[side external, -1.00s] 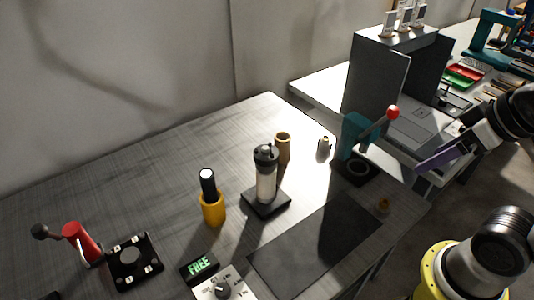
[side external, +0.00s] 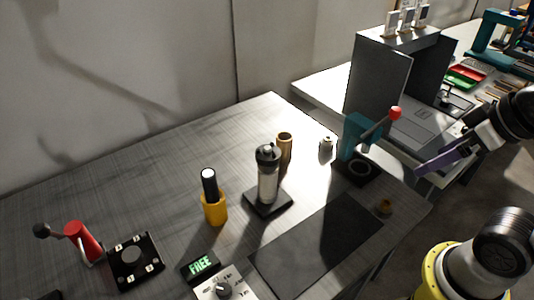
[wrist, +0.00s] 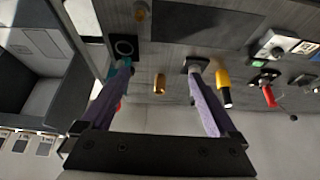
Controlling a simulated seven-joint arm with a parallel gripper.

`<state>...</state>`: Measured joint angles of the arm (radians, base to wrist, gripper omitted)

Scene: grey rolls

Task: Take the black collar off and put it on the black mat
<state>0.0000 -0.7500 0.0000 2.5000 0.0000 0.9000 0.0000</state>
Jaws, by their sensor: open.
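The black collar (side external: 268,154) appears to be the dark ring at the top of a pale upright roll (side external: 268,185), which stands on a square black base (side external: 267,204). The black mat (side external: 320,246) lies flat and bare on the bench, in front of the base. In the wrist view the mat (wrist: 207,22) is at the top, and the base (wrist: 190,66) is partly hidden behind a finger. My gripper (side external: 420,170) has purple fingers and is at the right, well away from the collar. In the wrist view my gripper (wrist: 160,72) is open and empty, with its fingers wide apart.
A yellow holder (side external: 215,210) with a black torch-like piece and a brown cylinder (side external: 284,147) stand near the roll. A teal press (side external: 357,138) with a red-knobbed lever is at right. A red lever clamp (side external: 83,240), a sign reading FREE (side external: 201,265) and a dial box (side external: 224,288) are at left.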

